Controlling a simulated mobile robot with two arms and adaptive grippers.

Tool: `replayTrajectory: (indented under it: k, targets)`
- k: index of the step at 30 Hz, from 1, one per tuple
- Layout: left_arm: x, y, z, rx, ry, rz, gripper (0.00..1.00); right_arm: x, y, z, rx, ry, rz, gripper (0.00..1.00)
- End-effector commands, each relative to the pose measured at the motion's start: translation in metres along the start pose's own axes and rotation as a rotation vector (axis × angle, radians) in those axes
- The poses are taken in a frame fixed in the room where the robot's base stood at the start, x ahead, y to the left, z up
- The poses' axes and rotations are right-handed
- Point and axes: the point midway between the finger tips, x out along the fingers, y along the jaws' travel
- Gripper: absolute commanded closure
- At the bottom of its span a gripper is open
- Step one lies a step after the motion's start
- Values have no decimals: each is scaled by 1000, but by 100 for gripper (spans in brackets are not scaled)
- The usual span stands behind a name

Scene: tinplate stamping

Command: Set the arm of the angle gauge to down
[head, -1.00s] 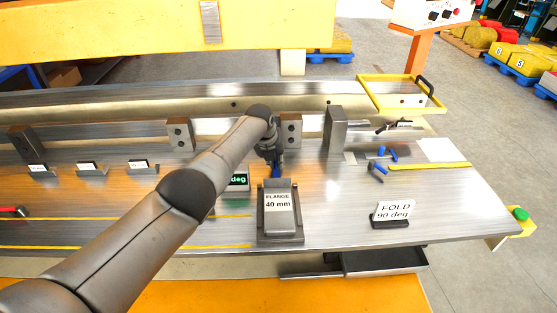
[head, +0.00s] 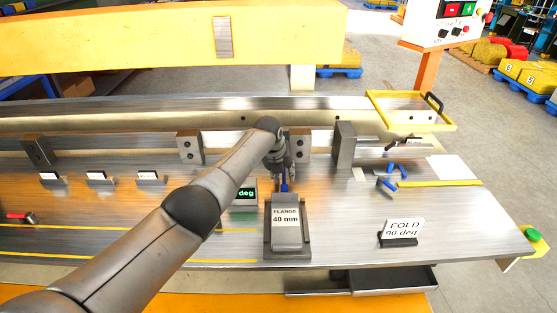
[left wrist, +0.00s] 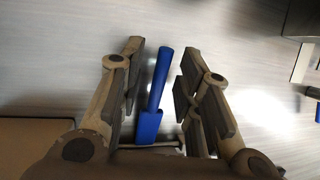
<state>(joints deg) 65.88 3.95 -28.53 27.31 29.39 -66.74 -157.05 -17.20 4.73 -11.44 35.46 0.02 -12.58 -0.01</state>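A dark box with a green "deg" display (head: 244,194), which looks like the angle gauge, stands on the bench, partly hidden by my left arm. A blue lever-like piece (head: 284,186) shows at my left gripper, just behind the "FLANGE 40 mm" sign. I cannot tell whether it belongs to the gauge. My left gripper (head: 281,175) points down there. In the left wrist view the blue piece (left wrist: 154,92) lies between the fingers of my left gripper (left wrist: 160,80), with gaps on both sides. The fingers are open. My right gripper is not in view.
The "FLANGE 40 mm" sign (head: 287,236) stands in front of the gripper. A "FOLD 90 deg" sign (head: 402,232) is to the right. Several blue pieces (head: 387,182) lie near a grey upright block (head: 345,145). A yellow tray (head: 411,109) is at the back right. The right front bench is mostly clear.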

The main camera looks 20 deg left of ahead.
Motion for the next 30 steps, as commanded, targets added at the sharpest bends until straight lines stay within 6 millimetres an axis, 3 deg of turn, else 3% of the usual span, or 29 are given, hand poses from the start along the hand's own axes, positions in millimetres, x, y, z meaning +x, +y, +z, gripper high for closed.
replayTrajectory:
  k: [8, 30]
  targets:
    - [-20, 0, -1, 2, -2, 1, 68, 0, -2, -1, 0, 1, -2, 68]
    - [-107, 0, 0, 1, -2, 2, 68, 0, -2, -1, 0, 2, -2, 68]
